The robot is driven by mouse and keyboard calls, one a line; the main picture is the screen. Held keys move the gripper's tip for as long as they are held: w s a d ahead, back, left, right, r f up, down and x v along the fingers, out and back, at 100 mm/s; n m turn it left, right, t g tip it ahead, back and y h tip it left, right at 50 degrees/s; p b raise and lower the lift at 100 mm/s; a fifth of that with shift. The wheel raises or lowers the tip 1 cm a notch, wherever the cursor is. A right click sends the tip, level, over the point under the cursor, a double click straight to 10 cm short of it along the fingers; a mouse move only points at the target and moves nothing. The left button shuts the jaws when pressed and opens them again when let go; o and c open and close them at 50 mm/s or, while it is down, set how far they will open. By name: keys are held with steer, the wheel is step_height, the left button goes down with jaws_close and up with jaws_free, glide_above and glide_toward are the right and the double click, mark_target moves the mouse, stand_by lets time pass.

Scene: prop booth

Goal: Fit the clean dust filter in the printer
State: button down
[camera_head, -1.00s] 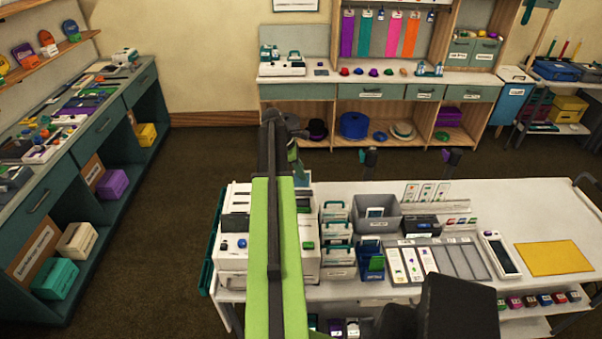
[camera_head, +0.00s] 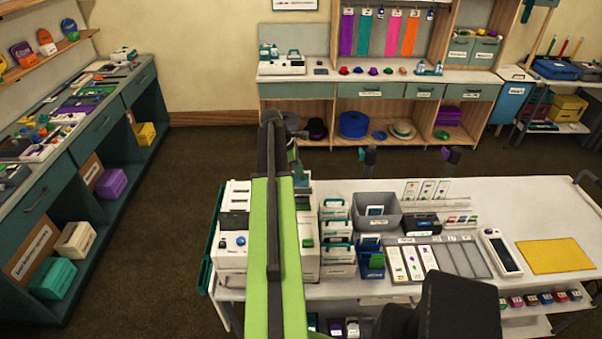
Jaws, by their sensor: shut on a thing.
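A white boxy machine (camera_head: 233,258) that looks like the printer stands at the left end of the white table. My green arm crosses in front of it and hides its middle; part of its white body shows again right of the arm. My gripper (camera_head: 295,168) is at the far end of the arm, above the back of the machine. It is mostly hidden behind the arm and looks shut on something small. I cannot make out what it holds, nor whether that touches the machine. I cannot pick out the dust filter for sure.
Right of the machine stand small white bins with green handles (camera_head: 338,256), a grey bin (camera_head: 385,222) and a blue bin (camera_head: 371,272). A grey sectioned tray (camera_head: 462,262) and a yellow mat (camera_head: 547,257) lie further right. Open floor (camera_head: 165,240) lies left of the table.

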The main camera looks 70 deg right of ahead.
mark_target(304, 188)
steer(key=shift+f+b, duration=2.55)
steer(key=shift+f, duration=0.1)
steer(key=c, duration=1.4)
jaws_free()
steer(key=shift+r, duration=0.1)
steer(key=p+v, duration=1.6)
steer(key=v, duration=0.1)
steer(key=shift+w+a, duration=0.1)
